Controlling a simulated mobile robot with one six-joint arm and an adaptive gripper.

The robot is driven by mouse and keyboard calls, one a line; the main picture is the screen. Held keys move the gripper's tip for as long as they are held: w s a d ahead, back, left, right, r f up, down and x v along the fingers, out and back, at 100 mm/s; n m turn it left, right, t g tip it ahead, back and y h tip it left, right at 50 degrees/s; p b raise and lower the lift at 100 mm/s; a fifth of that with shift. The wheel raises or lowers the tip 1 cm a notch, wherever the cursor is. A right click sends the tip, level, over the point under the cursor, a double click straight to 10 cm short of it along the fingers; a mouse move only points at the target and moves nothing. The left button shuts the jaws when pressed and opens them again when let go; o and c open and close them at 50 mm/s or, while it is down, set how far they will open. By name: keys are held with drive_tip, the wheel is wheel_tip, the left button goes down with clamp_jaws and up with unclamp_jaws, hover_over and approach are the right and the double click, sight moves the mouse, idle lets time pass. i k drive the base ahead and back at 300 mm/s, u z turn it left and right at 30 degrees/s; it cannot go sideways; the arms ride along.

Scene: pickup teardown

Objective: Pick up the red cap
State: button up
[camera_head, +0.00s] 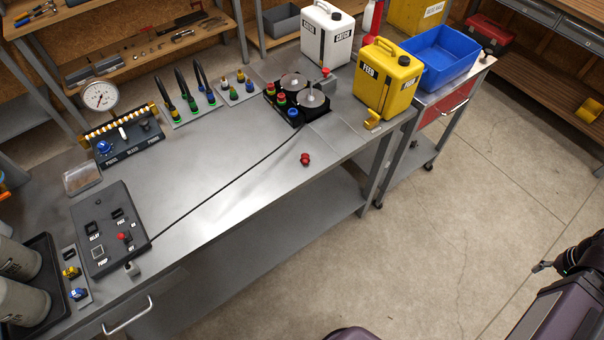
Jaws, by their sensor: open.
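A small red cap (305,159) lies alone on the bare steel of the workbench (215,165), right of the bench's middle and near its front edge. Nothing covers it. My gripper (541,267) shows at the right edge of the view, dark and small, with its jaws open and nothing seen between them. It is over the floor area, well to the right of the bench and far from the red cap.
A black pump unit (299,98) with coloured fittings stands behind the cap. Its black cable (225,186) crosses the bench to a control box (110,229). A yellow FEED can (388,80) stands right of the pump unit. The steel around the cap is clear.

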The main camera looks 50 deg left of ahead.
sight(305, 160)
drive_tip(key=k, duration=1.95)
drive_tip(key=u, duration=1.2)
drive_tip(key=i, duration=1)
drive_tip(key=z, duration=0.05)
